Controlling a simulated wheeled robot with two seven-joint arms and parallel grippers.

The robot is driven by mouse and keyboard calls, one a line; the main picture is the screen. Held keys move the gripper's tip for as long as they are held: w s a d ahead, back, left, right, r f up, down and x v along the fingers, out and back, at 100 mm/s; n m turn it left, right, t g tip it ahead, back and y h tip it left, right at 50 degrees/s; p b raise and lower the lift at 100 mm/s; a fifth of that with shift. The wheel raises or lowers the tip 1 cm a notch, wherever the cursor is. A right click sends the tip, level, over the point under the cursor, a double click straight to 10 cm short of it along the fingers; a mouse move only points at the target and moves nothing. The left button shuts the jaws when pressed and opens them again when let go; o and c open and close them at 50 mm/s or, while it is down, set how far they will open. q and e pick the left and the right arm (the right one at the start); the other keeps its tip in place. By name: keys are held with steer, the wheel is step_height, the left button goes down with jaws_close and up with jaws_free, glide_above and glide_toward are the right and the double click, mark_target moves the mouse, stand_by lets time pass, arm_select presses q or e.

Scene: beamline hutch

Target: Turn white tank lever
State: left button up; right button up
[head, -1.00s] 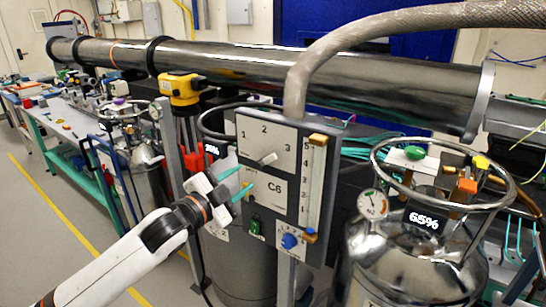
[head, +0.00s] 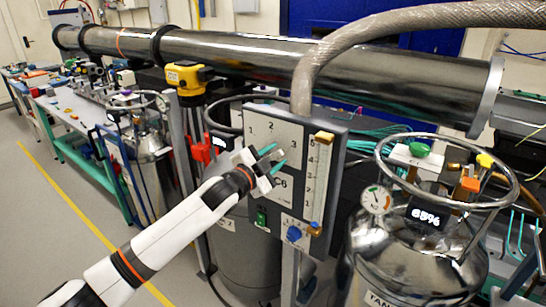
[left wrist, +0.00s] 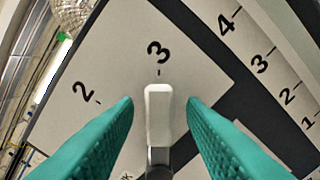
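The white lever (left wrist: 158,112) sits on the panel's dial plate and points at the 3 in the left wrist view. The grey panel (head: 267,128) with the numbers 1 to 3 and the label C6 is in the middle of the head view. My left gripper (head: 277,157) is in front of its dial, where it hides the lever and part of the plate. In the left wrist view its teal fingers (left wrist: 160,101) are open, one on each side of the lever, with visible gaps on both sides. My right gripper is not in view.
The panel also has a numbered scale (head: 318,180), a blue knob (head: 294,234) and a green switch (head: 261,218). A braided hose (head: 385,38) rises above it. A shiny tank (head: 415,262) with a 65% display stands at right. Clear floor (head: 45,220) lies at left.

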arm_select(q)
jaws_close()
